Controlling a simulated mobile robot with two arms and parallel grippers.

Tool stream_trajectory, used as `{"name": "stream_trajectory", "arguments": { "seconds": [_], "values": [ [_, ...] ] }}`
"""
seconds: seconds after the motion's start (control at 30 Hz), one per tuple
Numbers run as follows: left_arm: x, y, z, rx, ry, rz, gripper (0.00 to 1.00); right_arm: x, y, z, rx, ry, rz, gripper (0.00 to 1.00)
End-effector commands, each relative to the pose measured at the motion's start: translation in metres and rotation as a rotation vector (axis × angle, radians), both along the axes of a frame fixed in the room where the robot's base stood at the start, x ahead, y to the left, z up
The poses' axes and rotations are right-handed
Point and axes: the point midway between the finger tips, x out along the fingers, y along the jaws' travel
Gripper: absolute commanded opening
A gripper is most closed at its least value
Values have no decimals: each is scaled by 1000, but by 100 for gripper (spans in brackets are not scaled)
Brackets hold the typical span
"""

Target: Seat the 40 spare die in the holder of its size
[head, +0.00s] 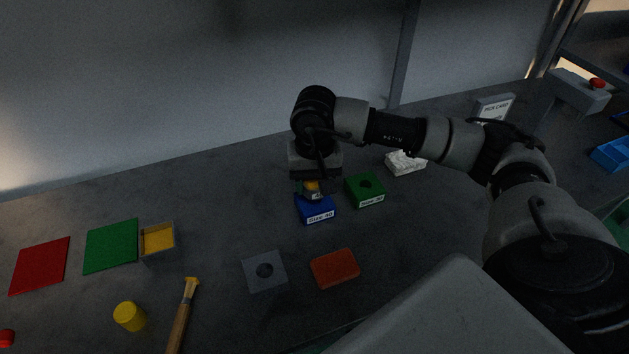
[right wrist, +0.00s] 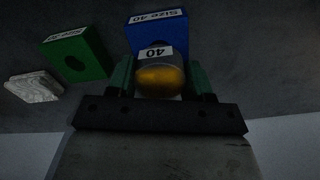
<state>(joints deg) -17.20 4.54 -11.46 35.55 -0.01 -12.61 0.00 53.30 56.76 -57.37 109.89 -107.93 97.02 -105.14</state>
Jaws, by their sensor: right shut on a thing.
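The 40 spare die (right wrist: 160,78) has an orange-yellow top and a white label reading 40. My right gripper (head: 311,181) is shut on it, with a finger on each side in the right wrist view (right wrist: 161,84). In the head view the die (head: 313,187) is at the back part of the blue holder (head: 316,213) labelled Size 40. The holder also shows in the right wrist view (right wrist: 150,31), right beyond the die. The holder's hole is hidden, so I cannot tell whether the die is above it or partly in it. My left gripper is out of view.
A green holder (head: 357,195) stands close right of the blue one, a crumpled white object (head: 405,162) behind it. A grey plate with a hole (head: 251,276) and an orange-red block (head: 335,268) lie in front.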

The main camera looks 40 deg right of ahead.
Motion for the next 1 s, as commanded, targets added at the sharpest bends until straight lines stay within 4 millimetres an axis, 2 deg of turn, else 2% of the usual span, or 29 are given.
{"name": "stream_trajectory", "arguments": {
  "seconds": [1.0],
  "values": [
    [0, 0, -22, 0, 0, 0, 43, 0, 0, -22, 0, -2, 0, 10]
  ]
}}
